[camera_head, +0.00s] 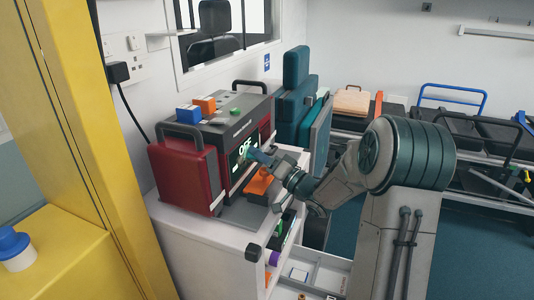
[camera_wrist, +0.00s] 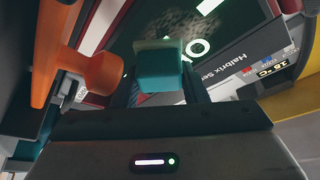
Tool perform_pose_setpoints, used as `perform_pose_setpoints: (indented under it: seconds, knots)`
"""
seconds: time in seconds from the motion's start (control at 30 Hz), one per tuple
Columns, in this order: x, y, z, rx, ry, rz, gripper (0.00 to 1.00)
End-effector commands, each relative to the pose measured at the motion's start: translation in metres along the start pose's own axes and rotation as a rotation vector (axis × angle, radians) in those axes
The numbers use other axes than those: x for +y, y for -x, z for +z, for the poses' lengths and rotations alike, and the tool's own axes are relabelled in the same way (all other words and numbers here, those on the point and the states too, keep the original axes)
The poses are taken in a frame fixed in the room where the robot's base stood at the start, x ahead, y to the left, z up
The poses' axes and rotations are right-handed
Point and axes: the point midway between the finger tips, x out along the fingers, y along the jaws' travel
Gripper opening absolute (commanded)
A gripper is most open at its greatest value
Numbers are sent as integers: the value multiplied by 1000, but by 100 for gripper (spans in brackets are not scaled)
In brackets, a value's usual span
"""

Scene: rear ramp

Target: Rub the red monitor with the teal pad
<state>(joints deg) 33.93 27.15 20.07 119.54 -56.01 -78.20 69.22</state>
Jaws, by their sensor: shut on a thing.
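The red monitor (camera_head: 184,172) stands on a white cabinet against the wall, with red side panels and a dark screen facing right. Its screen (camera_wrist: 215,25) fills the top of the wrist view, with bright characters and a grey speckled patch on it. My gripper (camera_head: 262,156) is in front of the screen. In the wrist view my gripper (camera_wrist: 160,88) is shut on the teal pad (camera_wrist: 158,68). The pad is at the screen beside the speckled patch; I cannot tell whether it touches. The pad's far face is hidden.
An orange handled object (camera_head: 258,182) stands just below my gripper; it shows close at left in the wrist view (camera_wrist: 98,72). Blue (camera_head: 188,113) and orange (camera_head: 205,104) blocks lie on top of the monitor. Teal cases (camera_head: 292,100) stand behind.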

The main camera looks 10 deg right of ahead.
Motion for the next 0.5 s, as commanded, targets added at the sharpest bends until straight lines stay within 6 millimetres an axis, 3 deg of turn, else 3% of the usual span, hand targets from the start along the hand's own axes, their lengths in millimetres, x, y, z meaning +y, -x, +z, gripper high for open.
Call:
perform_pose_setpoints:
  seconds: [0.5]
  knots:
    - [-23,8,21,-1,-1,-2,21]
